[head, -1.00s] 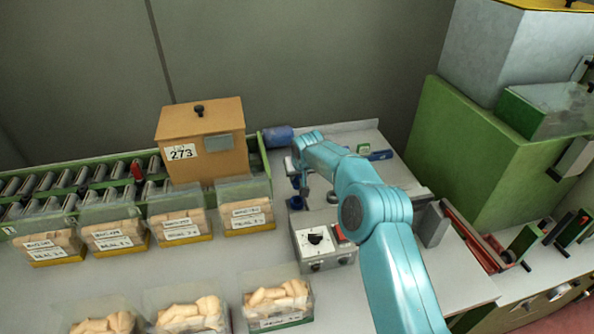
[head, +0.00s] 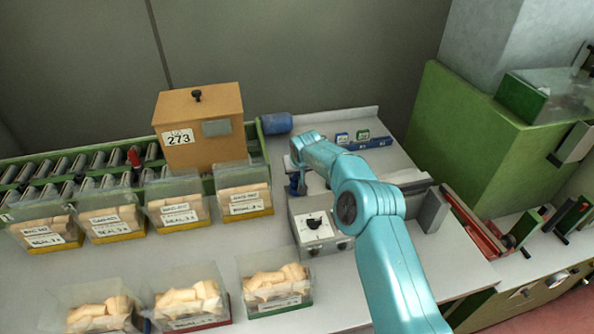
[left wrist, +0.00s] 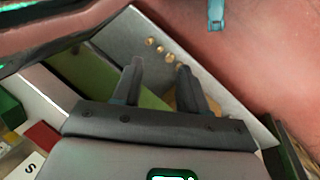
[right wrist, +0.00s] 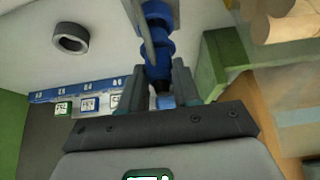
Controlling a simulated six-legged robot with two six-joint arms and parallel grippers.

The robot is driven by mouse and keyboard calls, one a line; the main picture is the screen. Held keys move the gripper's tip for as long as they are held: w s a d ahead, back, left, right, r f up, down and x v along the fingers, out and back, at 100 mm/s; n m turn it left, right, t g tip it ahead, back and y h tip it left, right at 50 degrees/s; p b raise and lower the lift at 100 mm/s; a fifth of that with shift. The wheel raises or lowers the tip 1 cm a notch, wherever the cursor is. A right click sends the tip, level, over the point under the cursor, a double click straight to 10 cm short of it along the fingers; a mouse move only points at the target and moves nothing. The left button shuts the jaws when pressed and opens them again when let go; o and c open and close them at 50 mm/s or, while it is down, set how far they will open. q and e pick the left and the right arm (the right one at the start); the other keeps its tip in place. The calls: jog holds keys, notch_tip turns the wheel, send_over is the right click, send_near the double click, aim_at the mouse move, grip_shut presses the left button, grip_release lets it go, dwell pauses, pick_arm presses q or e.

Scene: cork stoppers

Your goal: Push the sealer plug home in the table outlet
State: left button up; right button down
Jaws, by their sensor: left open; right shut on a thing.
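I cannot tell how far the plug is in. In the head view the blue fitting (head: 294,186) shows below the wrist, and the fingertips are hidden. The sealer (head: 313,226), a grey box with a dial, stands just in front. My left gripper (left wrist: 163,82) is open and empty.
A blue rail with tags (head: 367,143) lies behind my right arm. An orange box (head: 203,130) and roller conveyor (head: 95,172) stand left, with several cork bins (head: 245,200) in front. A grey ring (right wrist: 70,38) lies on the table. Several corks (left wrist: 160,47) lie below the left gripper.

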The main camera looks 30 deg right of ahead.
jog(key=shift+b, duration=0.3)
jog(key=shift+b, duration=0.4)
dwell(0.8)
jog(key=shift+f+b, duration=1.4)
jog(key=shift+f, duration=0.05)
dwell(1.5)
jog(key=c, duration=0.7)
grip_release()
jog(key=shift+c, duration=0.2)
jog(key=shift+r, duration=0.1)
jog(key=shift+s+r, duration=0.1)
jog(key=b+v, duration=0.2)
jog(key=v, duration=1.4)
jog(key=shift+a+b, duration=0.15)
jog(key=shift+b, duration=0.25)
